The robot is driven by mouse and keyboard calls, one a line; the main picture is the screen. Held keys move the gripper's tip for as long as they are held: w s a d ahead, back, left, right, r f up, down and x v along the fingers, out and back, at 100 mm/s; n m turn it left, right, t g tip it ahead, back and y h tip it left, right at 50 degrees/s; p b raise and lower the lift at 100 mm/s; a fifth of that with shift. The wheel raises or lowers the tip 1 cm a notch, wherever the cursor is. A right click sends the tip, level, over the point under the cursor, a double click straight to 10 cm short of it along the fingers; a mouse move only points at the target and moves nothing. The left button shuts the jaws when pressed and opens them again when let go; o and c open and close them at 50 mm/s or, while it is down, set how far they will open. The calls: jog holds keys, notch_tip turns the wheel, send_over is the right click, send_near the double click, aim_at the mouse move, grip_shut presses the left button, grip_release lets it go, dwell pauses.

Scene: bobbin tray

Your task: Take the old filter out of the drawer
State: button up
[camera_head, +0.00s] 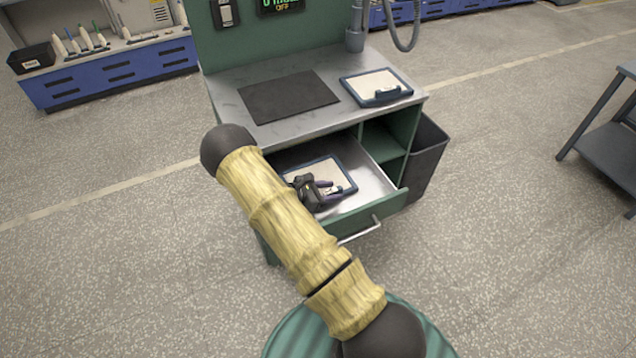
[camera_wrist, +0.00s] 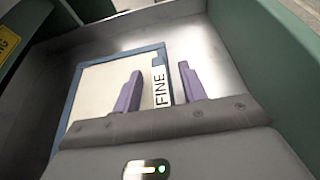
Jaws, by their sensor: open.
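The drawer (camera_head: 372,183) of the green cabinet is pulled open. The filter (camera_head: 343,172) lies in it, a flat cream panel in a blue frame; it also shows in the wrist view (camera_wrist: 98,82). A raised blue grip with a white "FINE" label (camera_wrist: 160,86) stands along one side of it. My gripper (camera_head: 329,190) is inside the drawer over the filter, partly covering it in the head view. In the wrist view its purple fingers (camera_wrist: 161,88) are open, one on each side of the grip, with gaps visible. I cannot tell how deep the fingertips reach.
A similar blue-framed filter (camera_head: 362,82) with a grip lies on the bench top (camera_head: 222,92), beside a dark mat (camera_head: 288,97). Open shelves (camera_head: 383,140) and a dark bin (camera_head: 428,150) are right of the drawer. Drawer walls (camera_wrist: 278,62) stand close around my gripper.

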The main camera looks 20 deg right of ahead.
jog(key=shift+c, duration=0.4)
grip_shut()
